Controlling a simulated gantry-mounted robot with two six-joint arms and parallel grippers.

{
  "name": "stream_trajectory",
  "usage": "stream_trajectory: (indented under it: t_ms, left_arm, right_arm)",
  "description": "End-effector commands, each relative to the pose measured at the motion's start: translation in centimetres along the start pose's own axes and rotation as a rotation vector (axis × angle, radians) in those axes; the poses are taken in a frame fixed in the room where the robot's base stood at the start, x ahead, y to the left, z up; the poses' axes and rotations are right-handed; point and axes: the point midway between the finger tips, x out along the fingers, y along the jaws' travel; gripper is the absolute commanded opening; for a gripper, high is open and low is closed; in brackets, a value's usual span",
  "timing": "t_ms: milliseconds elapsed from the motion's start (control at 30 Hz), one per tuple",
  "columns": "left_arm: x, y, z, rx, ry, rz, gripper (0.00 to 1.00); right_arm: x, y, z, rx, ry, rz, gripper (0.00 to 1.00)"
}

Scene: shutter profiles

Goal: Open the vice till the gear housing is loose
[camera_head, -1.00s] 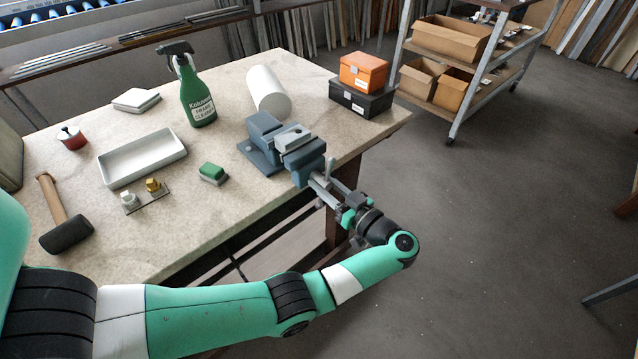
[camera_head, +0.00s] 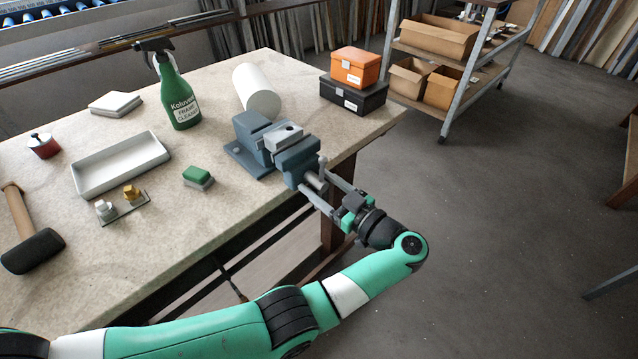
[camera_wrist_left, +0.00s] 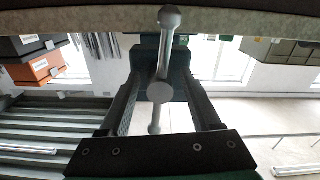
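The blue-grey vice (camera_head: 255,135) stands at the right edge of the workbench. The light grey gear housing (camera_head: 285,136) sits between its jaws; I cannot make out a gap beside it. The vice's handle bar (camera_head: 323,163) and screw end face outward past the bench edge. My left gripper (camera_head: 318,188) reaches to them from the front right. In the left wrist view, the handle (camera_wrist_left: 168,45) and round screw end (camera_wrist_left: 160,92) lie between the two spread fingers, apart from both. The left gripper is open around the handle. My right gripper is out of view.
On the workbench (camera_head: 160,230) are a green spray bottle (camera_head: 178,95), white cylinder (camera_head: 258,90), white tray (camera_head: 120,165), green-topped block (camera_head: 198,177), mallet (camera_head: 32,250) and stacked orange and black boxes (camera_head: 354,85).

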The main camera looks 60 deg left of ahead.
Motion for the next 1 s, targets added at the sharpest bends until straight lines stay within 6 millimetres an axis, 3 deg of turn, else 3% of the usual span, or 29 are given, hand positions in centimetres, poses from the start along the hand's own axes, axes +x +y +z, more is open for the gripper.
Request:
stream_trajectory:
  t_ms: [233, 600, 1000]
  left_arm:
    - [-1.0, 0.1, 0.0, 0.001, -0.001, 0.003, 0.64]
    - [-6.9, 0.0, 0.3, 0.000, 0.000, 0.002, 0.64]
    - [-7.5, 0.0, 0.0, 0.000, 0.000, 0.000, 0.64]
  right_arm:
    - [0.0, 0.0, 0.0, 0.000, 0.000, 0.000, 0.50]
    - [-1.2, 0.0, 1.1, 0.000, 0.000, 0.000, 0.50]
    - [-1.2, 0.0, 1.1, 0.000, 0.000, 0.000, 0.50]
